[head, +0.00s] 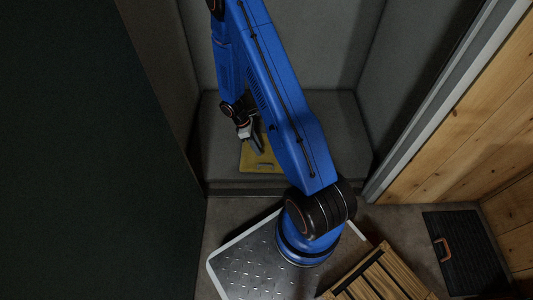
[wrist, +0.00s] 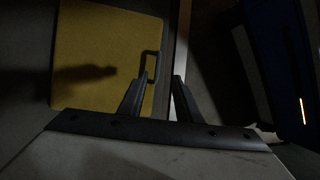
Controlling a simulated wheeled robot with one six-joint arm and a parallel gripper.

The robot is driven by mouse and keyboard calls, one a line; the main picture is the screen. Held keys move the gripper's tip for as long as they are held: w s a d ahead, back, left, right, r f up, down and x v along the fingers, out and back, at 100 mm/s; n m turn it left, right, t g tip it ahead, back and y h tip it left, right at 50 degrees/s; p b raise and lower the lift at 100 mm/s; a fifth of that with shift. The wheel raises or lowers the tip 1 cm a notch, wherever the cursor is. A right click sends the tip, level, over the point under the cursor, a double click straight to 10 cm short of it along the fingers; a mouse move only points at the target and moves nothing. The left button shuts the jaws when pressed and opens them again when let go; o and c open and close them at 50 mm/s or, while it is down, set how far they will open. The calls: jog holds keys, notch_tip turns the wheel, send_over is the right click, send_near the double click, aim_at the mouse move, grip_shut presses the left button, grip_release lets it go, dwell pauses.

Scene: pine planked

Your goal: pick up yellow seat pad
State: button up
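The yellow seat pad (head: 262,166) lies on the grey bench, partly hidden by my arm and gripper in the head view. In the wrist view the flat yellow pad (wrist: 100,40) fills the upper left, with a dark loop handle (wrist: 158,52) at its right edge. My gripper (wrist: 161,75) is open, its two fingers apart. The left finger overlaps the lower part of the handle in the picture; I cannot tell whether they touch. The gripper (head: 254,146) also shows over the pad in the head view.
The grey bench (head: 325,130) has upright grey panels behind and beside it. A dark panel (head: 80,150) stands at left. A wooden slatted crate (head: 378,278) and a black case (head: 462,250) with an orange handle are on the floor at lower right, near a plank wall (head: 465,110).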

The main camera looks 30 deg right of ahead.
send_over(267, 162)
jog(key=s+a, duration=0.2)
jog(key=a, duration=0.2)
jog(key=f, duration=0.7)
jog(key=shift+d, duration=0.25)
jog(key=shift+w+x, duration=0.15)
jog(key=shift+x, duration=1.2)
jog(key=shift+w+x, duration=0.15)
jog(key=shift+x, duration=1.2)
jog(key=shift+f, duration=0.15)
jog(key=shift+a, duration=0.1)
grip_shut()
